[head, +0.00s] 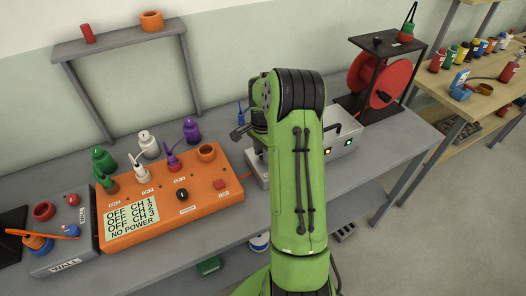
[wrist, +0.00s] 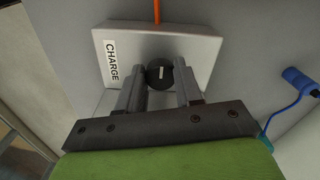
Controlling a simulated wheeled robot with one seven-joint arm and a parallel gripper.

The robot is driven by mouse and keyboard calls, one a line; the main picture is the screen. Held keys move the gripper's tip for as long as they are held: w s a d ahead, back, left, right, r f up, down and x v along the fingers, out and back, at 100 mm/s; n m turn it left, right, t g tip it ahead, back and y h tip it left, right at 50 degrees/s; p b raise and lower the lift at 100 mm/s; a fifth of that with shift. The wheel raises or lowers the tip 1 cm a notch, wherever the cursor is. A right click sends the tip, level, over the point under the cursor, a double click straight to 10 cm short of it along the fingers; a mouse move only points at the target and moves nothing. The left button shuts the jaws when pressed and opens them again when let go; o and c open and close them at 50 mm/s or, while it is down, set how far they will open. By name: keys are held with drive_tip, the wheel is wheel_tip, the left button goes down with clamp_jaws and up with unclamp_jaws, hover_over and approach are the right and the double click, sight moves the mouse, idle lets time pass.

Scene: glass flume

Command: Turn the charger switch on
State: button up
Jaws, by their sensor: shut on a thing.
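In the wrist view a grey box labelled CHARGE (wrist: 187,48) has a round black switch knob (wrist: 160,73) with a short white mark. My gripper (wrist: 161,80) has one finger on each side of the knob and is shut on it. The fingertips partly cover the knob's sides. In the head view my green arm stands in front of this area and hides the gripper's fingers and the knob.
An orange panel (head: 178,218) stands left of my arm; its display reads OFF for CH 1 to CH 3 and NO POWER. A grey WALL box (head: 63,262) is at far left. A red reel (head: 371,80) stands at right. A blue-handled thing (wrist: 298,80) is right of the box.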

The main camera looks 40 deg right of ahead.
drive_tip(key=o, duration=0.8)
drive_tip(key=shift+r, duration=0.1)
wheel_tip(320, 180, up, 16)
drive_tip(key=p, duration=0.3)
drive_tip(key=shift+f, duration=0.2)
